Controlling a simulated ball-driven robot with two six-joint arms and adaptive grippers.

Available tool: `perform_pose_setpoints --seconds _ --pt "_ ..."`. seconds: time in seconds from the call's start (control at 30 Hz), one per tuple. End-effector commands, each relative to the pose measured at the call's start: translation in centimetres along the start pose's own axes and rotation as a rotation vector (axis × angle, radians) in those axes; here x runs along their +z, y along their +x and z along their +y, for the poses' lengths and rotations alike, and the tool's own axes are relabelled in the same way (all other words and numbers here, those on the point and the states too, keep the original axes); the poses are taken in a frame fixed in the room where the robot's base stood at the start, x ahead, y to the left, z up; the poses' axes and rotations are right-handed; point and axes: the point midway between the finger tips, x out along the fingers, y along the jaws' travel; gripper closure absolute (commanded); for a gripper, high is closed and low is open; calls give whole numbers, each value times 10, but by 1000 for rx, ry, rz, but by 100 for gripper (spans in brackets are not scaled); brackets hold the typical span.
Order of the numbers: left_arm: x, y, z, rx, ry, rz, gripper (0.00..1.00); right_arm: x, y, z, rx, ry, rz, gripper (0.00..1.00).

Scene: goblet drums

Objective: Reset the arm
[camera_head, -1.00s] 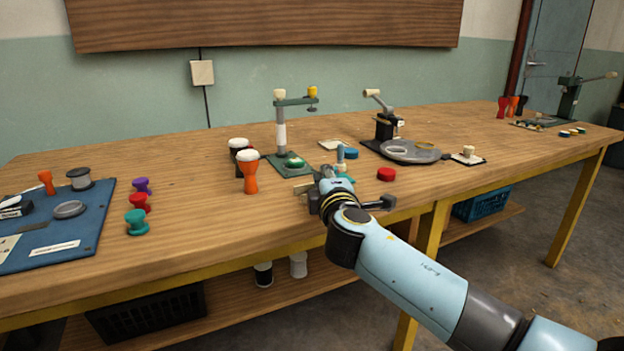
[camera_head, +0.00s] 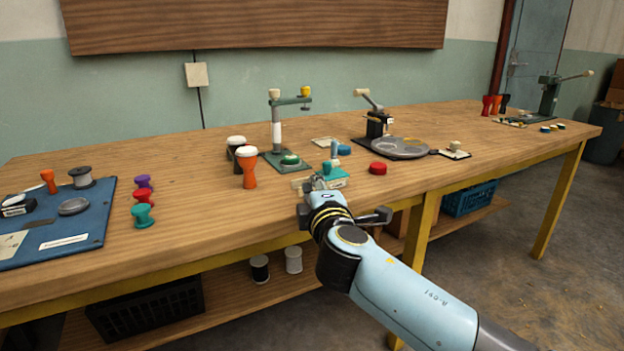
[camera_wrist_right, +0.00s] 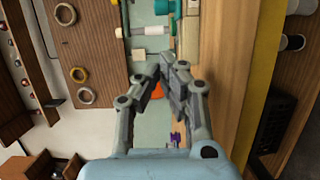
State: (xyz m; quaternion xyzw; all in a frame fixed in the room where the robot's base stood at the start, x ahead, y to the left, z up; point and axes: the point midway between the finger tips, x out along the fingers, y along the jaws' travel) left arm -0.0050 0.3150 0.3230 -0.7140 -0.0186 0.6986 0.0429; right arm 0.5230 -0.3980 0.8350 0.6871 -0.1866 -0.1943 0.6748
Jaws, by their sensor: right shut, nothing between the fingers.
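My right arm (camera_head: 395,285) reaches in from the lower right in the head view. Its gripper (camera_head: 318,192) is at the table's front edge, seen from behind and partly hidden by the wrist. In the right wrist view the two fingers (camera_wrist_right: 168,72) come together at the tips, shut and empty. Just beyond the gripper, a teal piece (camera_head: 328,178) stands on the table near its front edge. My left gripper is not in view.
An orange goblet drum (camera_head: 248,168), a green press stand (camera_head: 277,130), a red disc (camera_head: 377,168) and a round grey plate (camera_head: 398,147) stand on the wooden table (camera_head: 200,215). A blue mat (camera_head: 90,235) with parts lies at left. Free floor (camera_head: 500,260) shows at right.

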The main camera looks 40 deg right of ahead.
Motion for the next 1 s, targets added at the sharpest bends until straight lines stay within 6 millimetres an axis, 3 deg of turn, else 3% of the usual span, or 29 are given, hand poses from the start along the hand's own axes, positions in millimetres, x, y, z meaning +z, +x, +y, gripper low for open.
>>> perform_pose_setpoints --seconds 0.1,0.27,0.57,0.67,0.77,0.87,1.0 --pt "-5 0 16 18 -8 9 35 0 -23 -1 -3 1 0 100" --pt "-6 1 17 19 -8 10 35 0 -42 -1 -1 1 0 100" --pt "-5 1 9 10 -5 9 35 0 -49 0 1 0 0 100" --pt "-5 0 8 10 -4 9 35 2 -52 -7 -16 -10 -1 100" --pt "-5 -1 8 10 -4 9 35 7 -56 -43 -87 -28 -4 100" --pt "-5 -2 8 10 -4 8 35 15 -67 -108 -227 -22 -2 100" --pt "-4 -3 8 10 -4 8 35 34 -105 -219 -480 35 -14 100"
